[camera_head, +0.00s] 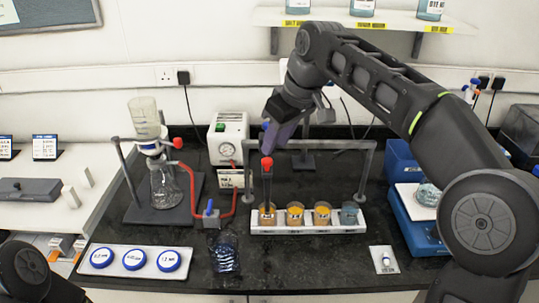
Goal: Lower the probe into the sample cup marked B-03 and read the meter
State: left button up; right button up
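A white rack (312,228) holds a row of sample cups: three with orange contents and a blue-grey one (349,213) at the right end. Their labels are too small to read, so I cannot tell which is B-03. A dark upright probe (267,186) with a red top stands over the leftmost cup (267,215); its lower end reaches the cup, but the depth is unclear. My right gripper (273,147) points down just above the red top. I cannot tell whether its fingers grip the probe. My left gripper is out of view; only part of that arm shows at lower left.
A white pump box (228,132) with a round dial stands behind. Left of it is a flask with a filter funnel (146,119) on a dark base. Blue-capped dishes (135,259) lie on a front tray. Blue instruments (412,212) stand at right.

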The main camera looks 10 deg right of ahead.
aim_at(268, 160)
jog(key=x, duration=0.6)
jog(key=shift+c, duration=0.3)
grip_shut()
dwell(1.0)
